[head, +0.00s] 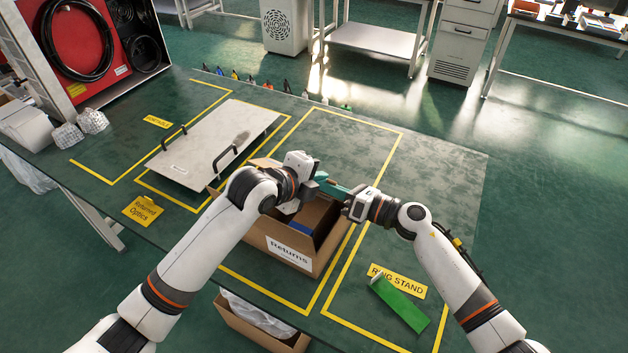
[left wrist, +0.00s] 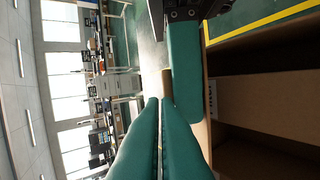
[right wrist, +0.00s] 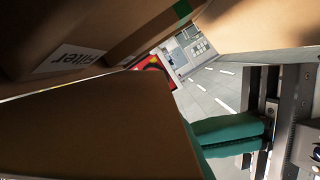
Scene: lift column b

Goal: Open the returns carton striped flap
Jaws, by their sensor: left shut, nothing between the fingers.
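The brown returns carton (head: 283,247) stands on the green bench with its top open, a blue item (head: 298,226) inside. Its inside shows in the left wrist view (left wrist: 262,105). My left gripper (head: 338,190) is above the carton's far right side, its teal fingers (left wrist: 160,100) together and empty. My right gripper (right wrist: 205,132) is at the carton's right side. Its teal fingers are partly behind a brown cardboard panel (right wrist: 95,130), so whether they grip it is unclear. A tan flap (head: 264,162) shows behind my left wrist.
A grey panel with black handles (head: 215,150) lies behind and left of the carton. A green block (head: 400,304) lies by the ring stand label (head: 398,281) at the front right. The bench's far right is clear. Another open box (head: 255,325) is below the bench edge.

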